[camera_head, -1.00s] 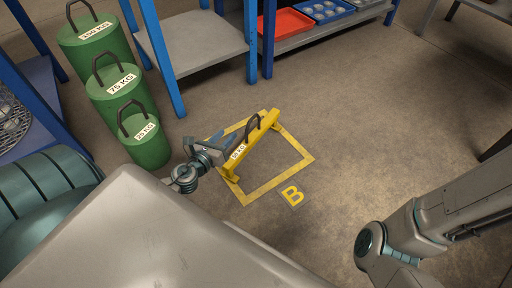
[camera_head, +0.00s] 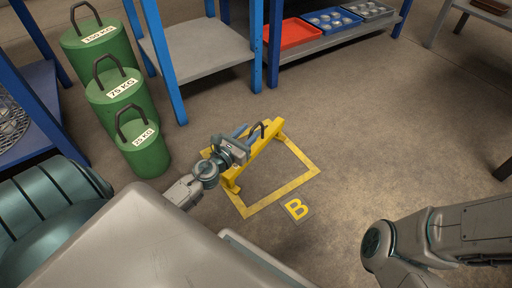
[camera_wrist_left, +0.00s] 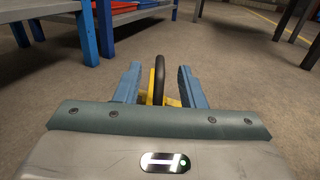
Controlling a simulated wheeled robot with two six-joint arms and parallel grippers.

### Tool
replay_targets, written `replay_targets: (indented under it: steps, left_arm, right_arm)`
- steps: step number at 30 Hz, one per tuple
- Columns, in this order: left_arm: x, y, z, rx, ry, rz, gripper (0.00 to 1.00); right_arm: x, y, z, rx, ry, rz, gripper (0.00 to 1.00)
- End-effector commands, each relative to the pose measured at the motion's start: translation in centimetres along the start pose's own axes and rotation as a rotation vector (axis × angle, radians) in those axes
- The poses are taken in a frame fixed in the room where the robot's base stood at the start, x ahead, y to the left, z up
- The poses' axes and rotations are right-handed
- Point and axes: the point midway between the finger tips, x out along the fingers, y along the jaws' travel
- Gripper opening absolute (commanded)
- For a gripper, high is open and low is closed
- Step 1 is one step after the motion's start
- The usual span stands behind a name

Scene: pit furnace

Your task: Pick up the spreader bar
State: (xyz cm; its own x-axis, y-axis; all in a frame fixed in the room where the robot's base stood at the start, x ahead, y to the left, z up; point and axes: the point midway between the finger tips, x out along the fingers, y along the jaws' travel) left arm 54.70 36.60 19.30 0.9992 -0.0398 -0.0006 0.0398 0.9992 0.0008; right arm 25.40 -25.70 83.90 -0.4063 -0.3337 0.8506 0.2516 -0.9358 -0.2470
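The yellow spreader bar (camera_head: 268,144) stands on the floor inside the yellow-taped square marked B. Its dark handle (camera_head: 257,130) arches up from the bar's top. My left gripper (camera_head: 246,132) is at the bar, over its near half, and covers part of it and its label. In the left wrist view the handle (camera_wrist_left: 158,82) stands between the two blue fingers of my left gripper (camera_wrist_left: 159,84). The fingers are apart, with gaps to the handle on both sides. My right arm shows at the lower right, but its gripper is out of the picture.
Green weights of 150 KG (camera_head: 98,48), 75 KG (camera_head: 117,95) and 25 KG (camera_head: 143,147) stand at the left. A blue-legged bench (camera_head: 200,48) and a shelf with a red tray (camera_head: 293,34) stand behind. Floor to the right is clear.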

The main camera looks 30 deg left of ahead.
Motion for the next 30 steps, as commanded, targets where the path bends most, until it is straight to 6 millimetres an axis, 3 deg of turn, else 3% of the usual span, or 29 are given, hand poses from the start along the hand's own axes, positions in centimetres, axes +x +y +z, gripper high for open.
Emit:
replay_targets:
  steps: [9,18,24,30]
  left_arm:
    - [4.2,0.0,0.0,-0.002,-0.002,0.0,0.36]
    - [4.5,0.0,-0.2,0.0,-0.001,0.0,0.36]
    - [4.5,0.0,-0.2,-0.001,0.0,0.0,0.0]
    - [4.5,0.0,-0.2,-0.001,0.0,0.0,0.0]
  right_arm:
    - [0.9,-0.3,0.5,-0.001,0.0,0.0,0.0]
    - [0.9,-0.3,0.5,-0.001,0.0,0.0,0.0]
    - [0.9,-0.3,0.5,-0.001,0.0,0.0,0.0]
    - [0.9,-0.3,0.5,-0.001,0.0,0.0,0.0]
